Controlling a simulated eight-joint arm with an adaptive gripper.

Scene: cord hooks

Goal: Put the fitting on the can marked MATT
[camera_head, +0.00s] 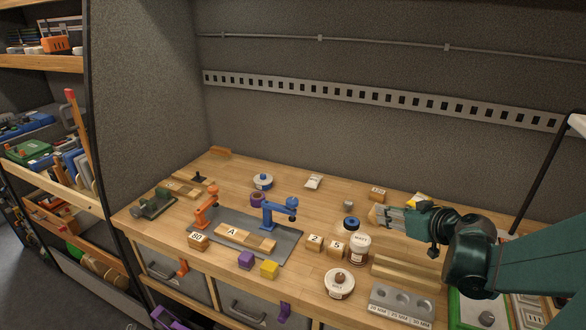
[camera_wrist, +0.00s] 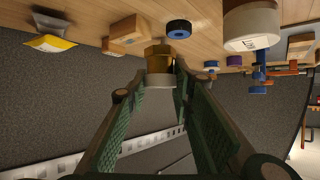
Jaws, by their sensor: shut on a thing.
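My gripper (camera_head: 376,215) is shut on the fitting (camera_wrist: 158,58), a brass-coloured piece with a paler band, held between the fingertips above the bench. In the head view the fitting (camera_head: 373,214) shows only as a small tan piece at the fingertips. The white can (camera_head: 359,251), whose small label appears to read MATT, stands upright on the bench just left of and below my fingertips in the head view. A large white can (camera_wrist: 250,28) shows at the upper right of the wrist view, apart from the fitting; I cannot tell which can it is.
Orange (camera_head: 206,208) and blue (camera_head: 281,210) hooks rise from a grey mat. A holed metal block (camera_head: 402,302) lies front right.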

